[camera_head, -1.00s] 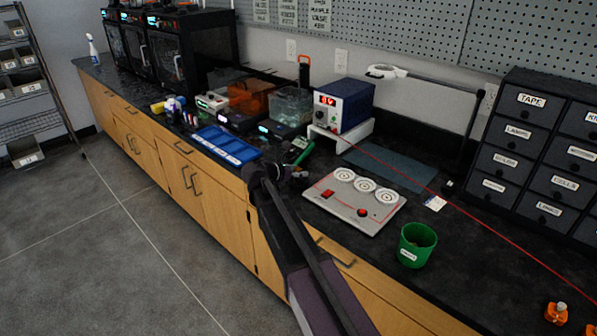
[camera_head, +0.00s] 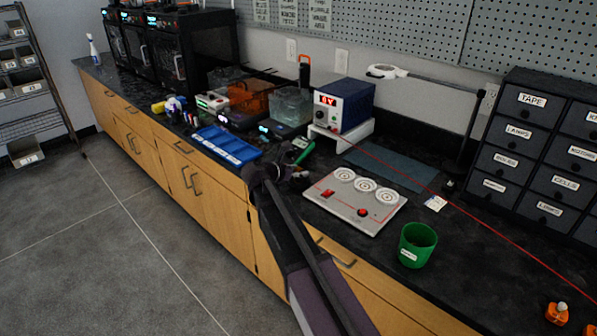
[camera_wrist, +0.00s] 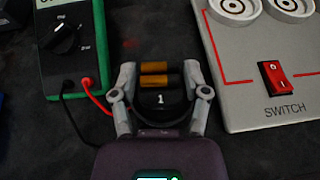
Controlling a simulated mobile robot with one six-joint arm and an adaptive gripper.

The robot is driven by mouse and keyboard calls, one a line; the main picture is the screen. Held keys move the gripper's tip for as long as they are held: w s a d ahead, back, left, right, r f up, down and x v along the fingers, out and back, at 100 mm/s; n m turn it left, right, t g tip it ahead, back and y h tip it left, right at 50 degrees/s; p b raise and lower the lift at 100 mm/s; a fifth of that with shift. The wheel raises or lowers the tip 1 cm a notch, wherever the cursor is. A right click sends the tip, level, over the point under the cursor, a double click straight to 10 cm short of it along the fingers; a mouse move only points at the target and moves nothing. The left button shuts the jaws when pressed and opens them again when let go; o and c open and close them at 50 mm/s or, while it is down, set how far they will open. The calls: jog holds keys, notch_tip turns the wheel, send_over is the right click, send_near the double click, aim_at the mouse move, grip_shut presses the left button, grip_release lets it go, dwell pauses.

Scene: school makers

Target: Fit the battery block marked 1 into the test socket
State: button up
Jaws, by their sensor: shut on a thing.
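My gripper (camera_wrist: 161,88) is shut on the battery block marked 1 (camera_wrist: 160,101), a dark block with two copper-coloured cylinders at its far side. Its white number 1 faces the wrist camera. In the head view, my gripper (camera_head: 298,177) is over the counter, between the blue tray and the grey switch board; the block is too small and dark to make out there. The grey board (camera_head: 335,210) has three round white holders, red lines and a red switch, and also shows in the wrist view (camera_wrist: 245,105). I cannot identify the test socket for certain.
A green meter (camera_wrist: 90,78) with red and black leads lies left of my gripper. A blue tray (camera_head: 228,145), a blue power supply (camera_head: 338,107) and a green cup (camera_head: 417,245) stand on the counter. Dark drawers (camera_head: 528,135) stand at the right.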

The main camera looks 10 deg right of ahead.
jog(key=shift+f+b, duration=0.55)
jog(key=o, duration=0.9)
jog(key=shift+a, duration=0.1)
jog(key=shift+p+v, duration=2.15)
jog(key=shift+v, duration=3.3)
